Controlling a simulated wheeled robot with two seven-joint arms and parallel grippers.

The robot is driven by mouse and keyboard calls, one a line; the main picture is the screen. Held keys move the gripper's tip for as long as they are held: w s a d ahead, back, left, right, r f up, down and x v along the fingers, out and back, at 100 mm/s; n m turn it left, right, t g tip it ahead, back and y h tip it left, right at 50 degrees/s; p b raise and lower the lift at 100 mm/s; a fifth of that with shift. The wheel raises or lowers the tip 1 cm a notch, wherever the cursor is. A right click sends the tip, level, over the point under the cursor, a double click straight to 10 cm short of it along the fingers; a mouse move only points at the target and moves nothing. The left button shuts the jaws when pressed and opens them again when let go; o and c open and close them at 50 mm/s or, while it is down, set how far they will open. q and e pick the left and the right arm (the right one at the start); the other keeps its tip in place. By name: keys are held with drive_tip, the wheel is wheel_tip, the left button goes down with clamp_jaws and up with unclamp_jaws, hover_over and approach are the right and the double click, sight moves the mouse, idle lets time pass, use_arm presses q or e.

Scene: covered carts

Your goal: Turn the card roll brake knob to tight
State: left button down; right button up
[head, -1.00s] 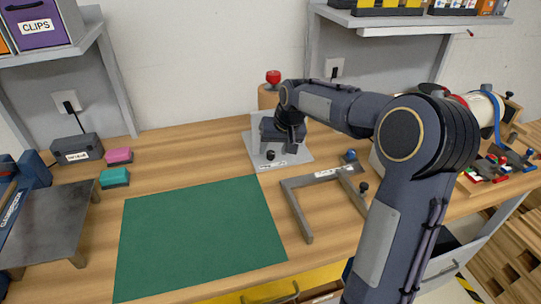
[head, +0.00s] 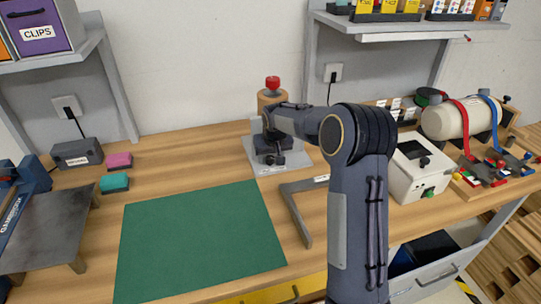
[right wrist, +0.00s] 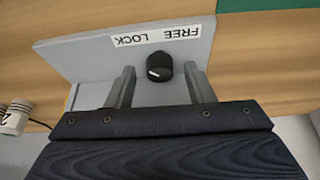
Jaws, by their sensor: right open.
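The black brake knob (right wrist: 160,67) stands on the grey base plate (right wrist: 85,52) of the card roll (head: 268,97). In the right wrist view its white mark is on the left side, and a label reading LOCK and FREE lies upside down beyond it. My right gripper (right wrist: 160,74) is open, with one fingertip on each side of the knob and visible gaps on both sides. In the head view my right gripper (head: 271,152) is low over the plate (head: 295,163), at the front of the card roll, and partly hides the knob. My left gripper is not in view.
A red knob (head: 272,82) tops the roll. A grey frame (head: 296,215) and green mat (head: 200,240) lie in front. Pink (head: 119,160) and teal (head: 115,183) blocks lie left.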

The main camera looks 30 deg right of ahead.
drive_tip(key=c, duration=1)
drive_tip(key=shift+a+m+h+b, duration=0.15)
drive_tip(key=shift+m+h+b, duration=0.25)
drive_tip(key=shift+m, duration=0.6)
drive_tip(key=shift+m+g+h, duration=0.4)
drive_tip(key=shift+m+g, duration=0.1)
drive_tip(key=shift+m, duration=0.8)
drive_tip(key=o, duration=1)
